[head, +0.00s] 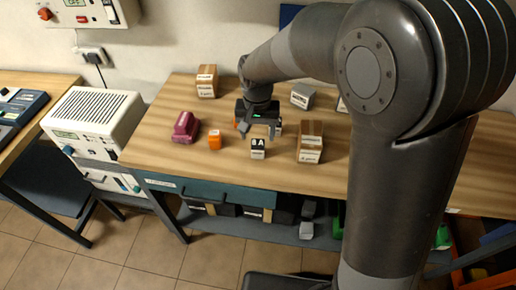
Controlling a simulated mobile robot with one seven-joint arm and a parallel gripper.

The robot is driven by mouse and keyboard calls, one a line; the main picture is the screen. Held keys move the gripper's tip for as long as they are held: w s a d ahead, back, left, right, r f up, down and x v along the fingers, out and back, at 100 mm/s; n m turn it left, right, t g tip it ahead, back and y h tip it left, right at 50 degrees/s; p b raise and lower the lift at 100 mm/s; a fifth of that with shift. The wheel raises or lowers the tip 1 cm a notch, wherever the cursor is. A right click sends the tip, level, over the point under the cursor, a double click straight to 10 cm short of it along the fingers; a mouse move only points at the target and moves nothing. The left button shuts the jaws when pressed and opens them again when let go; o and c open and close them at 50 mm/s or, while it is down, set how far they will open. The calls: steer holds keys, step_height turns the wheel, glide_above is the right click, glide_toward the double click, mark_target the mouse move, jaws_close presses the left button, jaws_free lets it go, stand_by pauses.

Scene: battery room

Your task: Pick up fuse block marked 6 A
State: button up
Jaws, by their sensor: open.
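A small block with a dark top (258,147) and a white label stands near the front of the wooden workbench. The label ends in "A"; its digit is too small to read surely. My gripper (257,133) is open, fingers down, just above and behind this block. Nothing shows between its fingers.
The workbench (180,98) also holds a maroon object (186,126), a cardboard box (207,80) at the back left, a labelled box (311,141) right of the gripper and a grey block (302,95). A white instrument (92,122) stands left. My arm hides the bench's right part.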

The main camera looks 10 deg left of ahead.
mark_target(258, 141)
steer(key=f, duration=0.6)
steer(key=shift+w+f, duration=0.2)
steer(key=shift+f, duration=0.2)
steer(key=c, duration=1.1)
steer(key=shift+r, duration=0.15)
